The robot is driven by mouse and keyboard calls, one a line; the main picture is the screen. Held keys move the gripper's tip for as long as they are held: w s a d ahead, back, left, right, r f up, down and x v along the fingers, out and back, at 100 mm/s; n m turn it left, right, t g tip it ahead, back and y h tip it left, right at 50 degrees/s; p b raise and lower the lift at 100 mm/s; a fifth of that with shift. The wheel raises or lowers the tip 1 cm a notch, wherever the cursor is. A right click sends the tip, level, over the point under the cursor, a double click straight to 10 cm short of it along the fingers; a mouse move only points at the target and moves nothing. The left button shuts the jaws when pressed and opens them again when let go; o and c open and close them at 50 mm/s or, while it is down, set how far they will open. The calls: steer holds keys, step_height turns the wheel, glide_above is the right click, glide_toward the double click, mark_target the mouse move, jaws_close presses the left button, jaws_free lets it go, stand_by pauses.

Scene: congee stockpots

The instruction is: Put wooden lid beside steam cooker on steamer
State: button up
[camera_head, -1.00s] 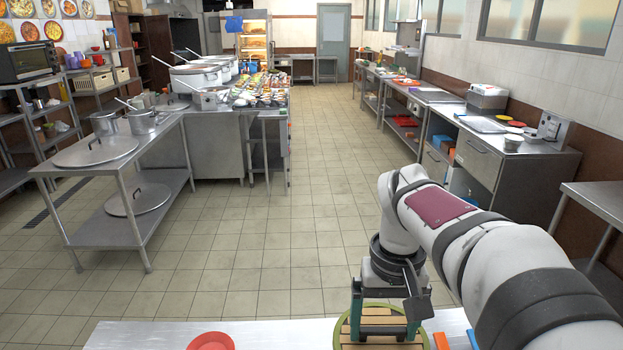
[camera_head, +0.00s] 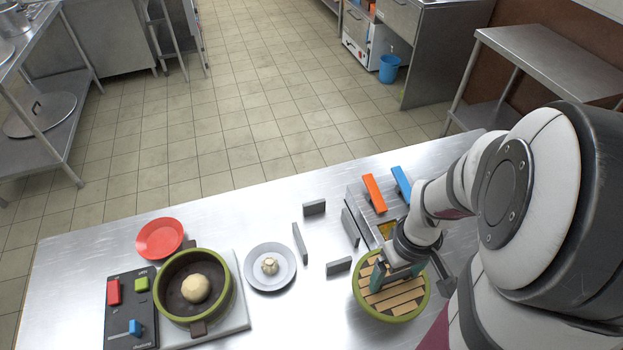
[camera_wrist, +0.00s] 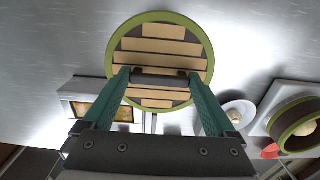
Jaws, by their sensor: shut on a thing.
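The wooden lid (camera_head: 408,303), round with light slats and a green rim, is at the right of the table. It also shows in the wrist view (camera_wrist: 160,47). My gripper (camera_head: 392,274) is above it, shut on its dark handle (camera_wrist: 160,72), with a green finger on each side. I cannot tell whether the lid touches the table. The steamer (camera_head: 190,252), a dark round pot with a green rim, stands uncovered to the left on the cooker's light plate (camera_head: 240,318). A pale bun (camera_head: 195,289) lies inside it. The steamer also shows at the right of the wrist view (camera_wrist: 279,132).
A grey plate (camera_head: 286,278) with a small bun and several small grey blocks (camera_head: 338,266) lie between lid and steamer. A red plate (camera_head: 160,238) is behind the steamer. A metal box with orange (camera_head: 374,193) and blue (camera_head: 401,184) handles stands behind the lid.

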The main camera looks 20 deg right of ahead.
mark_target(388, 293)
steer(key=f, duration=0.7)
steer(key=shift+s+f, duration=0.2)
steer(key=shift+f, duration=0.2)
steer(key=o, duration=1.2)
steer(key=shift+f, duration=0.1)
step_height(388, 293, up, 12)
steer(key=shift+r, duration=0.15)
steer(key=a+r+m, duration=0.1)
steer(key=a, duration=0.2)
steer(key=s+a+r+m, duration=0.1)
steer(key=a+r, duration=0.1)
steer(key=a, duration=0.2)
steer(key=a+r+m+y, duration=0.1)
steer(key=a, duration=0.3)
steer(key=shift+s+a+r, duration=0.15)
steer(key=shift+s+r, duration=0.05)
steer(key=shift+r, duration=0.2)
steer(key=s+a+m, duration=0.1)
steer(key=a, duration=0.1)
steer(key=s+a+r, duration=0.1)
steer(key=s+a, duration=0.1)
steer(key=s+a+r+m, duration=0.1)
steer(key=a, duration=0.1)
steer(key=shift+s+a+m+y, duration=0.1)
steer(key=shift+s+m+y, duration=0.2)
steer(key=shift+s+y, duration=0.1)
steer(key=c, duration=0.5)
steer(key=shift+w, duration=0.1)
steer(key=shift+c, duration=1.4)
